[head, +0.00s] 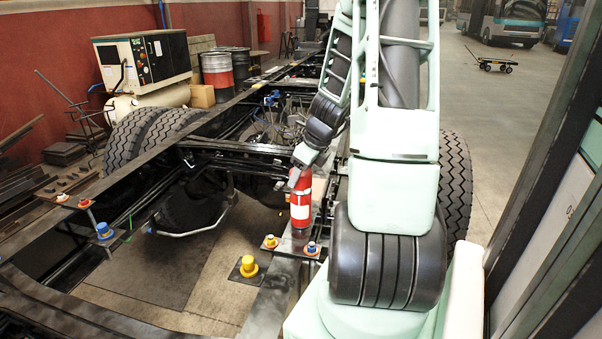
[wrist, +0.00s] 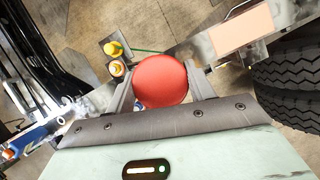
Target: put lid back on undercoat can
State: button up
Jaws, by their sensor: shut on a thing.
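A red can with a white label band (head: 300,212) stands upright beside the dark chassis rail in the head view. My gripper (head: 301,181) is at the can's top, pointing down. In the wrist view, a smooth round red lid (wrist: 160,79) sits between the two grey fingers of my gripper (wrist: 160,92), which are shut on it. The lid hides whatever lies beneath it in the wrist view. I cannot tell whether the lid touches the can's rim or is seated on it.
A tan panel (wrist: 240,33) lies on the rail. Large tyres (head: 455,185) stand right. A compressor (head: 140,60) and drums (head: 218,75) are behind left.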

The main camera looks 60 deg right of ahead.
dwell(0.3)
jog(key=o, duration=1.5)
jog(key=shift+r+p, duration=3.4)
jog(key=shift+r, duration=0.15)
grip_shut()
